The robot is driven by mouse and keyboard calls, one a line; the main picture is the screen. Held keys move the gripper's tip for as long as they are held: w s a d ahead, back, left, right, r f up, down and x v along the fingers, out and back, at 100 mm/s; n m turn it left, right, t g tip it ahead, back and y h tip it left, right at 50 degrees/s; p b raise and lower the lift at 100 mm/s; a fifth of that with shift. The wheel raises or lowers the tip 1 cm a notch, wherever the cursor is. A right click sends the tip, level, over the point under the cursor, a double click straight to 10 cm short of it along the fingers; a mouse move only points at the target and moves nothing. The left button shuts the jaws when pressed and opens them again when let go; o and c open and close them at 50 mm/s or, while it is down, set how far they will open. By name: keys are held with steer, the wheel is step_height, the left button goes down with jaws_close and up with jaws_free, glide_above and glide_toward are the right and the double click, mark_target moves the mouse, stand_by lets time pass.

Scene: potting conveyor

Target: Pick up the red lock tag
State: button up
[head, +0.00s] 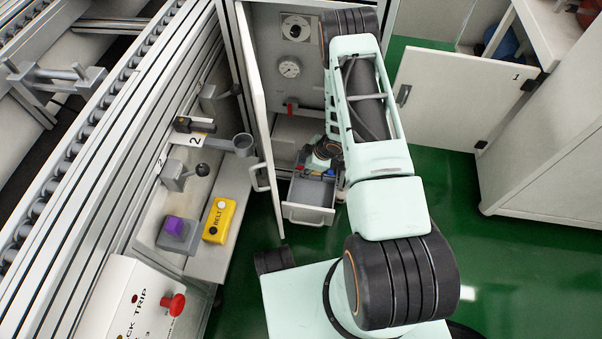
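I cannot make out a red lock tag for certain. A small red piece (291,106) shows inside the open cabinet below the round gauge; it is too small to tell whether it is a tag or a lever. My gripper (318,166) is low inside the cabinet, over the rear of a pulled-out grey drawer (308,214). My arm and wrist hide part of the drawer and the cabinet's right side. The fingers are too small and dark to tell whether they are open or hold anything. The visible front part of the drawer floor looks bare.
The cabinet's open door (257,110) stands close left of my arm. Another open door (455,95) marked 1 is at right. A bench at left holds a yellow BELT box (219,220), a purple-topped block (177,232) and a red stop button (173,304). Green floor is clear at right.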

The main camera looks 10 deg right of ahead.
steer(key=shift+w+f, duration=0.1)
steer(key=shift+f, duration=0.2)
steer(key=shift+r, duration=0.1)
jaws_close()
